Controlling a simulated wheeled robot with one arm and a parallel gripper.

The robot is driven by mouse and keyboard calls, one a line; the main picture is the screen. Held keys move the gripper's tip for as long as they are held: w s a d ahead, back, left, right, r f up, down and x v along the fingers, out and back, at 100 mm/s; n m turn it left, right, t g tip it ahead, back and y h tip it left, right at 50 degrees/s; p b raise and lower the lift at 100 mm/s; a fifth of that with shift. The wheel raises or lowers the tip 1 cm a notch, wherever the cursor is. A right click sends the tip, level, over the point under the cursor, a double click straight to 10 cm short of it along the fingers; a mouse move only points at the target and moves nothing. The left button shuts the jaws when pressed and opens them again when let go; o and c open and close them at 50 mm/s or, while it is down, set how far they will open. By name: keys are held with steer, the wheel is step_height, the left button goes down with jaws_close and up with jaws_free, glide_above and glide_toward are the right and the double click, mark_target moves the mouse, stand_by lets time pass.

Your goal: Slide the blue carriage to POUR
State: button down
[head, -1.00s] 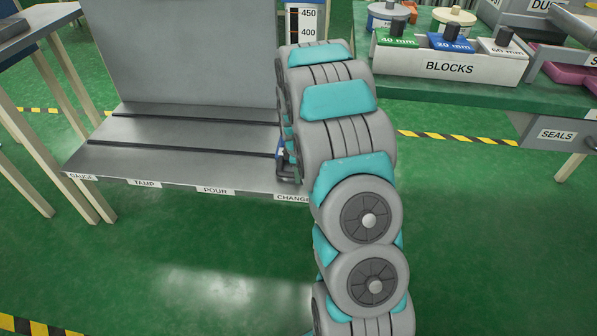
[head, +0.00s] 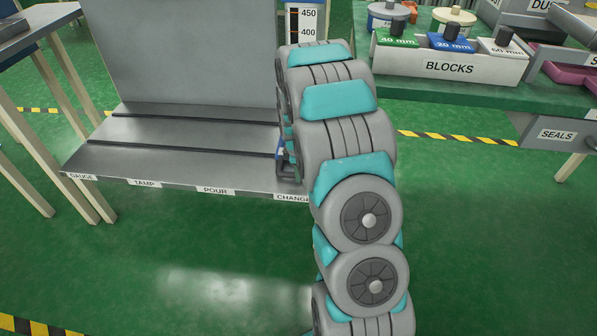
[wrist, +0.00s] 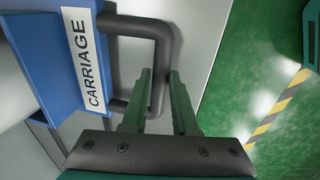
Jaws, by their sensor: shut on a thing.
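The blue carriage (wrist: 50,55) fills the upper left of the wrist view, with a white CARRIAGE label and a dark bar handle (wrist: 172,42). My gripper (wrist: 160,76) is shut on the upright bar of this handle, one finger on each side.
The grey bench (head: 180,165) has two dark grooves running left to right and is clear left of the carriage. TAMP (head: 144,183) and GAUGE (head: 82,176) labels lie further left. A scaled column (head: 306,22) stands behind my arm. A blocks tray (head: 450,68) sits on the right table.

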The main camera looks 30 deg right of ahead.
stand_by(0.6)
steer(key=w+a, duration=0.5)
steer(key=a, duration=0.2)
steer(key=w+a+b, duration=0.1)
steer(key=w+a, duration=0.3)
steer(key=a, duration=0.3)
steer(key=w+a, duration=0.5)
steer(key=a, duration=0.2)
steer(key=shift+w+a+b, duration=0.3)
steer(key=shift+b, duration=0.05)
steer(key=c, duration=0.7)
jaws_free()
steer(key=shift+s+a+r, duration=0.1)
steer(key=shift+s+r, duration=0.1)
steer(key=shift+r, duration=1.05)
steer(key=shift+s+a+r, duration=0.15)
steer(key=shift+s+r, duration=0.1)
steer(key=shift+r, duration=1.05)
steer(key=shift+s+a+r, duration=0.1)
steer(key=shift+s+r, duration=0.1)
steer(key=shift+r, duration=1.05)
